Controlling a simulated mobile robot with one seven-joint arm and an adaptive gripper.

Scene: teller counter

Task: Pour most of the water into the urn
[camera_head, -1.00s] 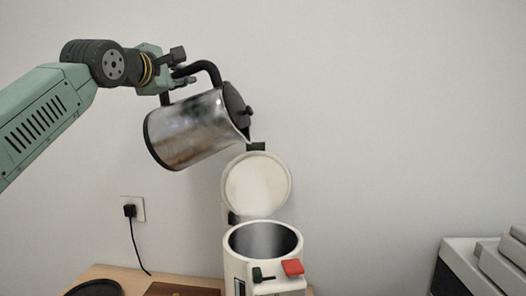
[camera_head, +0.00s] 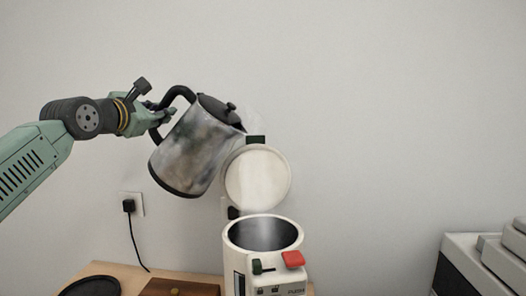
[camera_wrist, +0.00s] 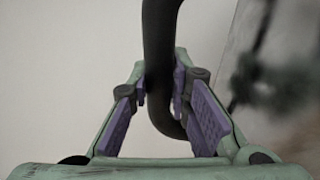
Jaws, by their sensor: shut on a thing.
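A steel kettle (camera_head: 195,150) with a black lid and handle is held in the air, up and to the left of the urn. It is tilted a little to the right, with its spout side near the urn's raised lid (camera_head: 257,177). My gripper (camera_head: 166,112) is shut on the kettle's black handle, which also shows between the purple finger pads in the wrist view (camera_wrist: 160,75). The white urn (camera_head: 240,262) stands open on the counter, with a dark steel inside and a red tab in front. Faint vapour shows near the spout. I cannot see water flowing or the water levels.
A black round base (camera_head: 92,287) and a brown wooden box (camera_head: 178,288) are on the counter (camera_head: 125,272) left of the urn. A wall socket with a plug (camera_head: 130,205) is behind. A grey-white machine (camera_head: 475,268) stands at the right.

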